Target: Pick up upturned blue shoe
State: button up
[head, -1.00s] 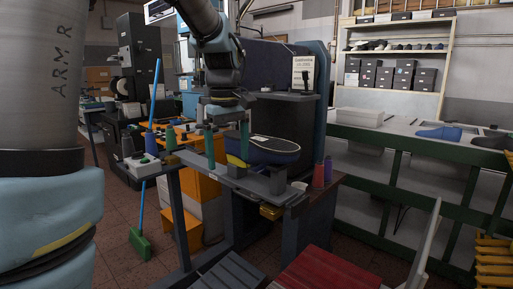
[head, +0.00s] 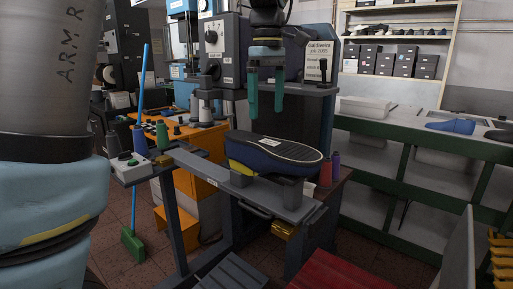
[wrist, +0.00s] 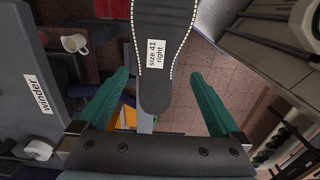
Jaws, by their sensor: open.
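The upturned blue shoe (head: 272,157) lies sole up on the grey bar of a machine, with a dark sole, white stitching and a yellow patch at its left end. In the wrist view the sole (wrist: 157,55) carries a label reading "size 41 right". My gripper (head: 266,110) has two green fingers pointing down, apart and empty, above the shoe with a clear gap. In the wrist view my gripper (wrist: 158,75) has one finger on each side of the narrower end of the sole.
A red thread cone (head: 325,176) and a purple one stand close by the shoe's right end. A white cup (wrist: 75,43) shows in the wrist view. The machine's grey housing (head: 318,90) rises behind. Another blue shoe-shaped piece (head: 452,126) lies on the right bench.

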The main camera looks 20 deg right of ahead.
send_over(265, 141)
notch_tip(265, 141, down, 5)
jog(key=shift+r+p, duration=0.2)
jog(key=shift+p, duration=0.15)
jog(key=shift+f+p, duration=0.35)
jog(key=shift+f, duration=2.75)
jog(key=shift+c, duration=0.4)
jog(key=shift+r, duration=0.1)
grip_shut()
